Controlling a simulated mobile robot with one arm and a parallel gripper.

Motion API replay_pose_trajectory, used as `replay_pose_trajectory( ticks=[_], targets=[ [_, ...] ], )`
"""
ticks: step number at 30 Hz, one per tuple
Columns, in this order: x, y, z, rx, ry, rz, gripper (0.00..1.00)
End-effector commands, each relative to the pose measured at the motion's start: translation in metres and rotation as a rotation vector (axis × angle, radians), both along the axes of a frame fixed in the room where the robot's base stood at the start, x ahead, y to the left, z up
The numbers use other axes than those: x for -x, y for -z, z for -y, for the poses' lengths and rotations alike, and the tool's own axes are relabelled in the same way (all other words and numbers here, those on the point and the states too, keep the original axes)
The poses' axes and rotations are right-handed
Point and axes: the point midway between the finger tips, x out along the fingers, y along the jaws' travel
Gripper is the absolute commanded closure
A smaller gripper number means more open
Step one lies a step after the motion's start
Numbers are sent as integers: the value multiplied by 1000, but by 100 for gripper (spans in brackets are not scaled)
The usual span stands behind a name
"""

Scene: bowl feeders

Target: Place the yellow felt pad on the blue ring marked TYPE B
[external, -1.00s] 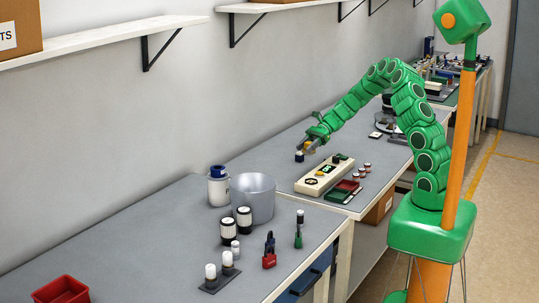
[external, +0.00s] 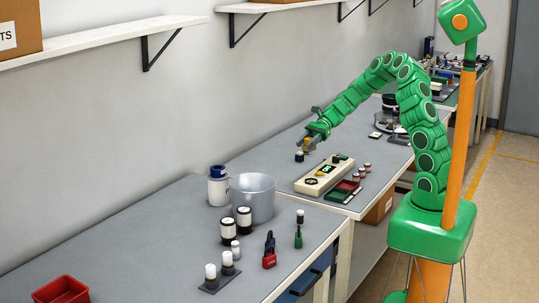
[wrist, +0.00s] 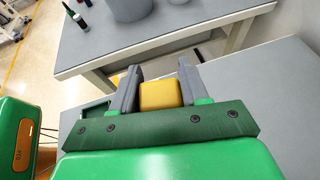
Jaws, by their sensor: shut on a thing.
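My gripper (external: 309,145) is shut on a yellow block-like piece, the felt pad, held above the table. In the wrist view the yellow pad (wrist: 165,95) sits between the two grey fingers of my gripper (wrist: 158,88). No TYPE B marking is readable.
A grey bucket (external: 253,198) stands on the nearer table. The table left of my gripper is clear.

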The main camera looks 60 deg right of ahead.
Motion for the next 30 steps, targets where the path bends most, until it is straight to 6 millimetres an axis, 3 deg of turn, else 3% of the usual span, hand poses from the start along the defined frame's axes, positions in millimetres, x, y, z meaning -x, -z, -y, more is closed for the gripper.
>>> replay_pose_trajectory(
  ticks=[15, 30],
  targets=[
    [-41, -56, -125, 23, -82, 0, 86],
    [-45, -120, -259, 12, -153, 6, 86]
  ],
)
